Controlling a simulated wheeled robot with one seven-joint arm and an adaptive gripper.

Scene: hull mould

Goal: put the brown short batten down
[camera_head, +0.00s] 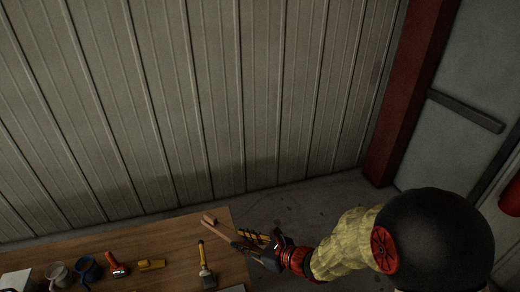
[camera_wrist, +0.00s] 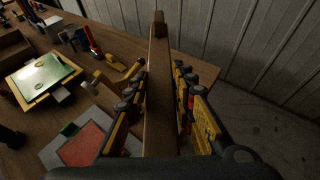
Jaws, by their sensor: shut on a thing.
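The brown short batten (camera_wrist: 160,90) is a long wooden strip held between the two fingers of my gripper (camera_wrist: 160,72) in the wrist view. It runs away from the palm and sticks out well past the fingertips. In the head view the batten (camera_head: 221,232) reaches from my gripper (camera_head: 248,238) up and left over the right end of the wooden bench (camera_head: 180,232). A small darker brown piece (camera_wrist: 159,22) shows at its far end; I cannot tell whether it is joined. My gripper is shut on the batten. I cannot tell whether the batten touches the bench.
A tray with a green sheet (camera_wrist: 42,78) shows at left. A ribbed wall (camera_head: 190,110) stands behind the bench.

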